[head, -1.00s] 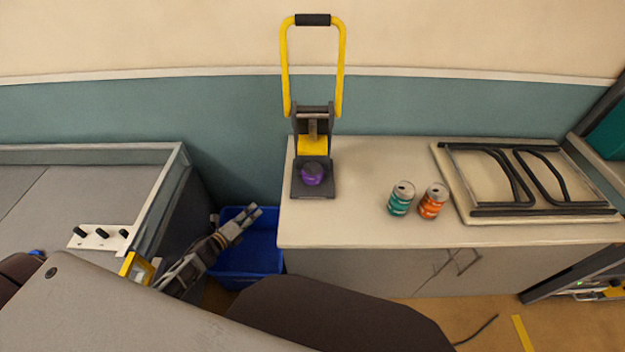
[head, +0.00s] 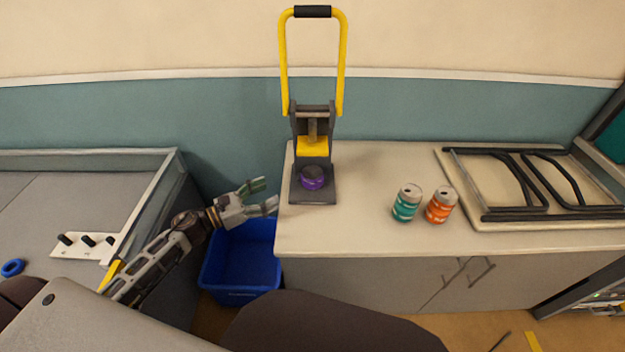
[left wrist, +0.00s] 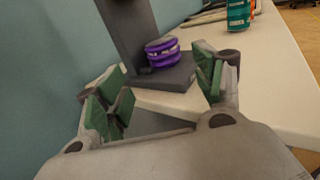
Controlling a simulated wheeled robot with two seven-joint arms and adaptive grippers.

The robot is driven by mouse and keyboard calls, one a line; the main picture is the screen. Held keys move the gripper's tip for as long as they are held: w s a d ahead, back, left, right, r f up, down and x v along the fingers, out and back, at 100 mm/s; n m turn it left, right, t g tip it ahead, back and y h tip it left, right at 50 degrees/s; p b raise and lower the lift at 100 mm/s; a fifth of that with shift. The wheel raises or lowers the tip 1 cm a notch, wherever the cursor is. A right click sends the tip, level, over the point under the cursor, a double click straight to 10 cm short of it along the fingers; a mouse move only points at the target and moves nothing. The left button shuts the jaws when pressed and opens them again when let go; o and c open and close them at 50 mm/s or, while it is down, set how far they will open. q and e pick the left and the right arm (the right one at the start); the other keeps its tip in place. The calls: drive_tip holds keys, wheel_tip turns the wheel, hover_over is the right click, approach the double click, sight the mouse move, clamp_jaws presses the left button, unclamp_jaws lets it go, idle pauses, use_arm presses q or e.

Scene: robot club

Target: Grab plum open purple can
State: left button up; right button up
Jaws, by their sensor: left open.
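The purple can (head: 313,178) is short and looks squashed. It sits on the dark base of the can crusher (head: 314,146), whose yellow handle stands raised. In the left wrist view the purple can (left wrist: 162,53) shows ahead, between the fingers and beyond them. My left gripper (head: 270,194) is open and empty, at the left edge of the counter and apart from the can. Its green-padded fingers (left wrist: 163,95) are spread wide in the left wrist view. My right gripper is not in view.
A teal can (head: 407,204) and an orange can (head: 440,206) stand on the counter (head: 350,235) right of the crusher. A folded black frame (head: 530,215) lies further right. A blue bin (head: 240,270) stands on the floor below my left gripper. The counter's front is clear.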

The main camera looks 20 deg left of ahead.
sight(304, 177)
use_arm(q)
drive_tip(key=shift+w, duration=0.1)
drive_tip(key=shift+x, duration=3.55)
drive_tip(key=shift+w+d, duration=0.4)
drive_tip(key=shift+w, duration=0.05)
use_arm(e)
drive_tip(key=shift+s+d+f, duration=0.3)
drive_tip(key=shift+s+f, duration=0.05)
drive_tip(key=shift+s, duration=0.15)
use_arm(q)
drive_tip(key=shift+w+d, duration=0.1)
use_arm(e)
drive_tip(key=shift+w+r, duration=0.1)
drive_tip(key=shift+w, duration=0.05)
use_arm(q)
drive_tip(key=shift+w+d+r+p, duration=0.1)
drive_tip(key=shift+w+d+p, duration=0.2)
drive_tip(key=shift+w+d, duration=0.15)
drive_tip(key=shift+x, duration=1.5)
drive_tip(key=shift+w+d, duration=0.25)
drive_tip(key=shift+d, duration=0.1)
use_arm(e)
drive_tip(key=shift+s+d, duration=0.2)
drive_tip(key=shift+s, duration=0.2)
